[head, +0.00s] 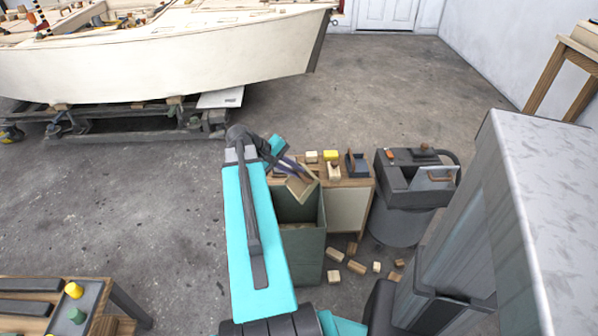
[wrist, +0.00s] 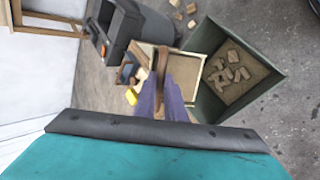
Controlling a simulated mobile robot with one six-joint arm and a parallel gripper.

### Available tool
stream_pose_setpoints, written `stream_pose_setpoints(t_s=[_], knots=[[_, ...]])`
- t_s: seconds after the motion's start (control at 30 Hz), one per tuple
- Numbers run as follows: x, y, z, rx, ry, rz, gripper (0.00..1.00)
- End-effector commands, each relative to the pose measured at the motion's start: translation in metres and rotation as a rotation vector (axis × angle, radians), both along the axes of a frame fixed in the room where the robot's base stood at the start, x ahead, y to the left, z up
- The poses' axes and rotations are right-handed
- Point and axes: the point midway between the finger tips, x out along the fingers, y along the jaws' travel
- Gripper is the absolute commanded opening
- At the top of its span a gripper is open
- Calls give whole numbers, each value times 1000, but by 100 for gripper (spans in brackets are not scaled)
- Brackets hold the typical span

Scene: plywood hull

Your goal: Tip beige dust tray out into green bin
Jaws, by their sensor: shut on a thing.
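My gripper (head: 291,166) is shut on the brown handle of the beige dust tray (head: 302,187). The tray is steeply tilted at the back edge of the green bin's opening. In the wrist view the purple fingers (wrist: 163,98) close around the handle (wrist: 160,58), and part of the tray (wrist: 188,66) shows beyond them, looking empty where visible. The fingers hide some of it. The green bin (head: 305,256) stands open and upright; in the wrist view its wall (wrist: 262,93) surrounds several wood offcuts on its tan bottom.
A low wooden cabinet (head: 347,208) adjoins the bin, with small blocks, a yellow block (head: 330,155) and a dark holder (head: 356,164) on top. A grey shop vacuum (head: 402,215) stands right of it. Several offcuts (head: 357,267) lie on the floor. A boat hull (head: 180,62) is behind left.

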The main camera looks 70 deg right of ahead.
Motion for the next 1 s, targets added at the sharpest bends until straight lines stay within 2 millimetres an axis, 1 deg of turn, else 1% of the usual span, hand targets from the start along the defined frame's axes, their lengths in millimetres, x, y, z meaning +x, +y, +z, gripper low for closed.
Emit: stream_pose_setpoints(t_s=[0.03, 0.3, 0.83, 1.0], knots=[[2, 4, -6, -17, 15, 3, 0], [10, 13, -11, -96, 79, 0, 0], [13, 15, -10, -123, 99, 1, 0], [13, 15, 0, -123, 99, 1, 0]])
